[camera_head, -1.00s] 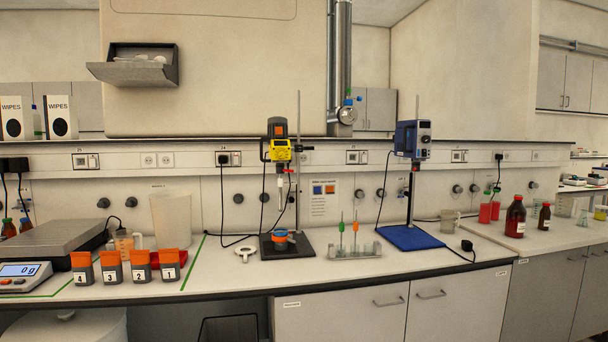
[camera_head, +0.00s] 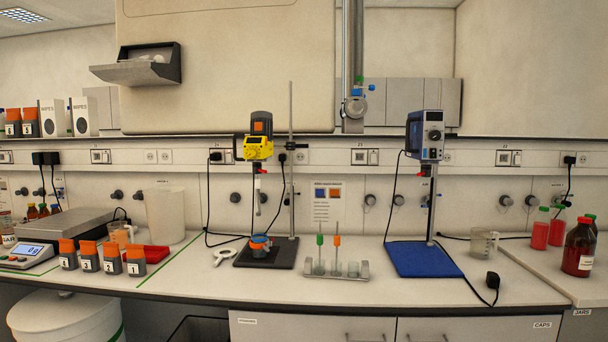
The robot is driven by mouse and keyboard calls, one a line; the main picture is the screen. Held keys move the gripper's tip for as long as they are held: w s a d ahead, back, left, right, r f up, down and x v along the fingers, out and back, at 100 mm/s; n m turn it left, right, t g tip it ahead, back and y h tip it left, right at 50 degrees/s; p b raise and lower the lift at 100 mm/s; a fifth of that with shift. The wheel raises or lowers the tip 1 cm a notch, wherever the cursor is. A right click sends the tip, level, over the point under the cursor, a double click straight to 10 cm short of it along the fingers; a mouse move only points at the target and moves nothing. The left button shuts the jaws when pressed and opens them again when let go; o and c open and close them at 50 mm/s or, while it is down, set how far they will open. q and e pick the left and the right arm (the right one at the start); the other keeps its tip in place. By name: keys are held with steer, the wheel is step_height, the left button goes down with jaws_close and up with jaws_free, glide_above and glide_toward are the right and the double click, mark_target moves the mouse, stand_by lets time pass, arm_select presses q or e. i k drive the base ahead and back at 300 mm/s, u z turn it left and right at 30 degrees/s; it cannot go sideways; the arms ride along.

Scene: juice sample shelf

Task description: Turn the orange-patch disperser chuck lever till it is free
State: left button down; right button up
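The yellow disperser (camera_head: 258,149) with an orange patch (camera_head: 258,126) on its dark top hangs on a stand at the middle left. A small red lever (camera_head: 262,171) shows at its chuck, just below the yellow body. A thin pale shaft (camera_head: 257,198) points down from the chuck toward a blue and orange jar (camera_head: 260,245) on the black stand base (camera_head: 283,254). The lever is too small to tell its exact angle. Neither of my grippers is in view.
A blue disperser (camera_head: 424,136) stands to the right on a blue base (camera_head: 424,260). A rack with tools (camera_head: 337,270) stands between the two. A white ring-handled piece (camera_head: 224,256) lies left of the black base. Orange-lidded boxes (camera_head: 111,258) stand farther left.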

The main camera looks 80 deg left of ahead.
mark_target(256, 167)
steer(key=u, duration=0.3)
steer(key=i, duration=0.95)
steer(key=u, duration=1.45)
steer(key=i, duration=0.75)
steer(key=u, duration=0.65)
